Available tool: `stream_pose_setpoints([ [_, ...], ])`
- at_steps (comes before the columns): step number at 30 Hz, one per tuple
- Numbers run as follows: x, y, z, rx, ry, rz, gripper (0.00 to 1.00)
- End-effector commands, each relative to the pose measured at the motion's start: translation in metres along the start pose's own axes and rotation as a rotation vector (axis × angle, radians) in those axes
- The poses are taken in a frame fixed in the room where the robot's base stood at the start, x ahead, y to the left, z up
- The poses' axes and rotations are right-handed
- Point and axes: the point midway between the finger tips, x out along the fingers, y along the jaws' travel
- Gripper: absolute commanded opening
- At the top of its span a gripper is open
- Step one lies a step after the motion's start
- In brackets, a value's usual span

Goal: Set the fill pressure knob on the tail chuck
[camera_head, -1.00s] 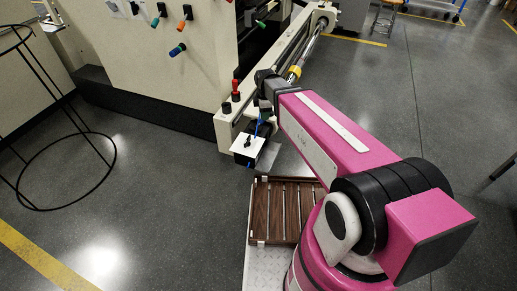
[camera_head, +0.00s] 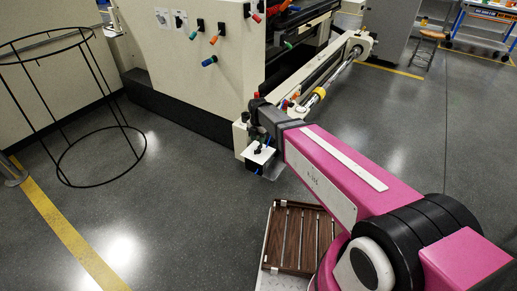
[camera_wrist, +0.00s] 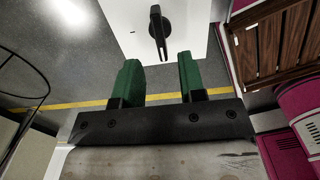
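A black knob (camera_wrist: 157,30) with a long pointer-like handle stands on a white plate (camera_wrist: 193,22) in the wrist view. In the head view the white plate (camera_head: 256,156) is at the low front corner of the machine, with the dark knob (camera_head: 265,149) on top. My gripper (camera_wrist: 158,72) has two green fingers, apart and empty. In the wrist view the knob lies just beyond the fingertips, roughly centred between them; contact cannot be told. In the head view my wrist hides much of the gripper above the plate.
The large cream machine (camera_head: 190,62) with coloured handles stands behind. A shaft with a yellow ring (camera_head: 318,93) runs along its right side. A brown slatted tray (camera_head: 299,236) is near my base. A black wire frame (camera_head: 98,157) stands left. Grey floor between is clear.

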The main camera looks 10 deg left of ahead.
Motion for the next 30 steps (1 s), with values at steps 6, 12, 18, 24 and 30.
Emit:
stream_pose_setpoints([
  [6, 0.036, 0.001, 0.001, 0.001, 0.0, 0.0, 0.37],
  [12, 0.055, 0.0, 0.001, 0.002, 0.0, 0.0, 0.37],
  [18, 0.06, 0.0, 0.0, 0.002, -0.001, 0.001, 0.37],
  [24, 0.06, 0.0, 0.0, 0.002, -0.001, 0.001, 0.37],
  [30, 0.06, 0.0, 0.0, 0.002, -0.001, 0.001, 0.0],
])
